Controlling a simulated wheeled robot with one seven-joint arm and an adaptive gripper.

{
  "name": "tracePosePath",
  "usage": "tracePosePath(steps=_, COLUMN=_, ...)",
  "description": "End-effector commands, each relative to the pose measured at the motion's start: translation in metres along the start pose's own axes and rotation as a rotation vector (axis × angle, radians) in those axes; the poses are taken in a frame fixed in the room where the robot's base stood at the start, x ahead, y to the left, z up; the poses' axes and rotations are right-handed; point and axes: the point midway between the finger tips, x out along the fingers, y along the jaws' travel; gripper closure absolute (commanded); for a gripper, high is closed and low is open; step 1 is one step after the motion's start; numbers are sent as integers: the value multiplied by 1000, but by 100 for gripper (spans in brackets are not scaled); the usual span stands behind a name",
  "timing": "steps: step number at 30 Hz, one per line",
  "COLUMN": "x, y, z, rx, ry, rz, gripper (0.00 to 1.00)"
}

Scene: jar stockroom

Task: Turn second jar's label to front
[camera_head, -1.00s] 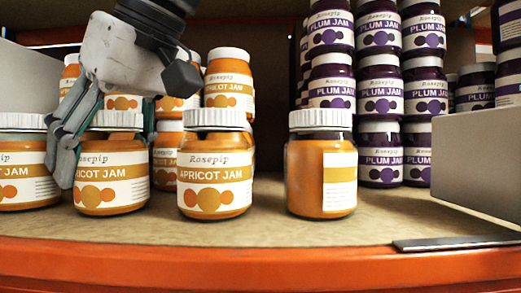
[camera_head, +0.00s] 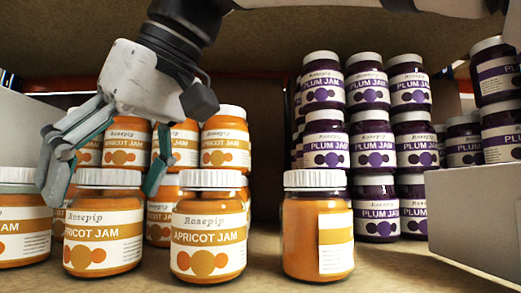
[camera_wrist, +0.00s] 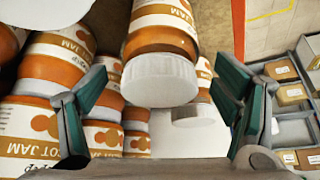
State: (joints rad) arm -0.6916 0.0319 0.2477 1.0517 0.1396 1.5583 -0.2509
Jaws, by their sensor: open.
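Apricot jam jars with white lids stand in a front row. The second jar from the left (camera_head: 103,245) is upright, its label turned somewhat to the left in the head view. My gripper (camera_head: 102,190) is open above it, one finger to the left of its lid and one to the right. In the wrist view a jar with a white lid (camera_wrist: 160,80) lies between the spread fingers of my gripper (camera_wrist: 160,72), with no visible contact. The third jar (camera_head: 208,240) shows its label nearly to the front. The fourth jar (camera_head: 300,240) shows mostly bare glass and a label edge.
The leftmost apricot jar (camera_head: 22,235) stands close beside the second. Stacked apricot jars (camera_head: 225,150) are behind the row. Stacked plum jars (camera_head: 372,145) stand at the back right. A grey panel (camera_head: 480,205) is at the right.

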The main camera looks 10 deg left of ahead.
Motion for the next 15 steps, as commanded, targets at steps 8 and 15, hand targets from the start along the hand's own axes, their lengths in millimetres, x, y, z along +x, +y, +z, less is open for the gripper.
tracePosePath(steps=8, x=-52, y=1, z=-1, rx=0, ry=3, rz=1, gripper=18)
tracePosePath(steps=15, x=-73, y=0, z=-1, rx=-1, ry=2, rz=0, gripper=18)
